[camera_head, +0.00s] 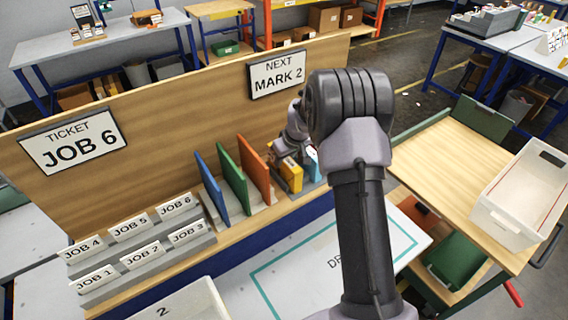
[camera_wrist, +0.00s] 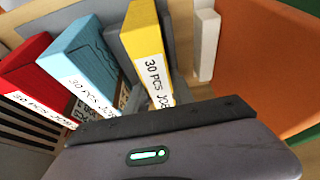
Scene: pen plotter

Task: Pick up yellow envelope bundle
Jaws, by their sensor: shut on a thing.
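The yellow envelope bundle (camera_head: 290,174) stands in a rack on the bench shelf, right of the orange divider. In the wrist view the yellow bundle (camera_wrist: 146,45) is upright, with a white label reading "30 PCS JOB" and its end partly hidden behind my gripper's dark front edge. My gripper (camera_head: 281,158) is at the yellow bundle and shut on it; the fingertips are mostly hidden. A light blue bundle (camera_wrist: 82,62) and a red bundle (camera_wrist: 30,72) stand to its left in the wrist view. The blue one also shows in the head view (camera_head: 313,160).
Blue, green and orange dividers (camera_head: 256,168) stand left of the rack. Job-labelled trays (camera_head: 137,226) sit farther left. A wooden back panel (camera_head: 190,115) rises close behind. A cart at right holds a white bin (camera_head: 520,195); its top has bare room.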

